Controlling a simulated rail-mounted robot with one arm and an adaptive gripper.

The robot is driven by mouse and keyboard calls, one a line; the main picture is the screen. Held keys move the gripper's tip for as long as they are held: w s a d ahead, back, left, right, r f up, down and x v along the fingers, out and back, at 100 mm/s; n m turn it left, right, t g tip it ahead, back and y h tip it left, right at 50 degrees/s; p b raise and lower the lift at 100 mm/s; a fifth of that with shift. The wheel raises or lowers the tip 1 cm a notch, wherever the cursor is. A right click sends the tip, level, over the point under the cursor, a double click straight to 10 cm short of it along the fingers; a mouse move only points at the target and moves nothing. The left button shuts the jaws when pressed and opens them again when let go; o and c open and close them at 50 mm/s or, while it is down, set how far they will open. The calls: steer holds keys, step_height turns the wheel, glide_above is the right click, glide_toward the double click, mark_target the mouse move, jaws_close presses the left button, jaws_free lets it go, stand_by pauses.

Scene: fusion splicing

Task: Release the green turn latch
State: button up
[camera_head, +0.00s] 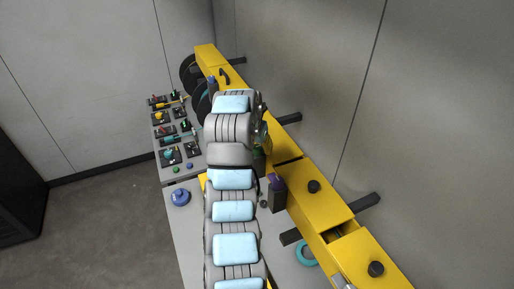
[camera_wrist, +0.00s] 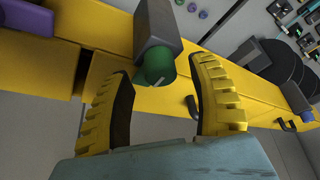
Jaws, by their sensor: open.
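The green turn latch (camera_wrist: 154,66) is a round green knob on the end of a dark grey block (camera_wrist: 157,22), in the upper middle of the wrist view. The block sits against the yellow rail (camera_wrist: 110,38). My gripper (camera_wrist: 163,68) is open, with one yellow ridged finger on each side of the knob. The knob shows between the fingertips, with a visible gap to the right finger. I cannot tell how deep the knob lies between them. In the head view my arm covers most of this area, so the latch does not show clearly there.
A purple latch (camera_head: 278,182) on a dark block stands beside the yellow rail (camera_head: 318,203). A blue latch (camera_wrist: 296,99) and black reels (camera_wrist: 285,62) are at the wrist view's right. A panel of small coloured fixtures (camera_head: 172,128) lies left of my arm, with a blue knob (camera_head: 180,197) nearer.

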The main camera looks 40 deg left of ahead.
steer(key=shift+x, duration=0.9)
